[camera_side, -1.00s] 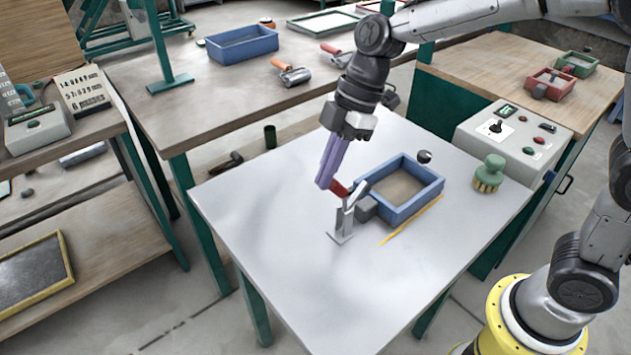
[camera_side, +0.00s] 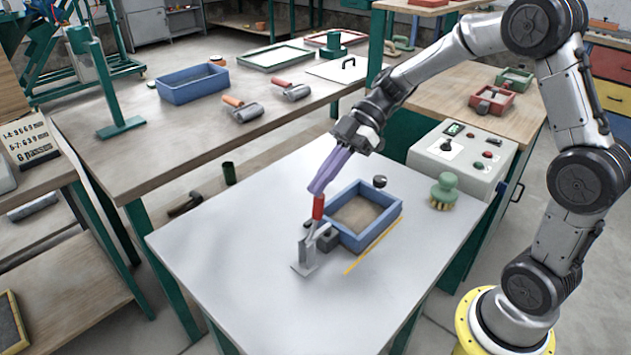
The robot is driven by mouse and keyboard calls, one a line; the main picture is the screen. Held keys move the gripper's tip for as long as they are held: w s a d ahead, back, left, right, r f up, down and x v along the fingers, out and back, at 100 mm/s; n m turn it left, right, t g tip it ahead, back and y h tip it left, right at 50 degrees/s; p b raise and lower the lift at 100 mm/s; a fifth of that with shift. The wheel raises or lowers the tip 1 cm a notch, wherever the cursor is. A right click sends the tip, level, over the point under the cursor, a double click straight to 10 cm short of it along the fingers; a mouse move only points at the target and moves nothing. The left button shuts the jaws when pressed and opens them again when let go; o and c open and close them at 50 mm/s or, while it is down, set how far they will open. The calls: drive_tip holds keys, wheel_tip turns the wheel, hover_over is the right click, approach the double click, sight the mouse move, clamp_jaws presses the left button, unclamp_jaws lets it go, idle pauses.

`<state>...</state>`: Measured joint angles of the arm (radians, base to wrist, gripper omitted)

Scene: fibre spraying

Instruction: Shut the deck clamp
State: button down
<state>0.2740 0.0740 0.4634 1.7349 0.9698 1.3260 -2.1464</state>
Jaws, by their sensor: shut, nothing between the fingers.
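The deck clamp (camera_side: 308,252) stands on the light grey table at the near left corner of a blue frame (camera_side: 348,236). Its red handle (camera_side: 318,207) points nearly straight up. Its metal bar (camera_side: 321,231) reaches right towards a dark grey block (camera_side: 328,239) beside the frame; I cannot tell whether it touches the block. My gripper (camera_side: 317,189) is shut, with its purple fingers slanting down to the top of the red handle. The fingertips seem to touch the handle and hide its upper end.
A yellow strip (camera_side: 371,246) lies along the frame's right side. A dark round knob (camera_side: 380,181) and a green brush (camera_side: 444,192) are farther back. A control box (camera_side: 462,158) stands behind right. The table's left and front are clear.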

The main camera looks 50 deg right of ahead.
drive_tip(key=shift+d+f, duration=0.15)
idle(0.4)
drive_tip(key=a+r, duration=0.3)
drive_tip(key=v, duration=0.9)
drive_tip(key=shift+w+d, duration=0.3)
drive_tip(key=shift+d, duration=0.3)
drive_tip(key=shift+f, duration=0.1)
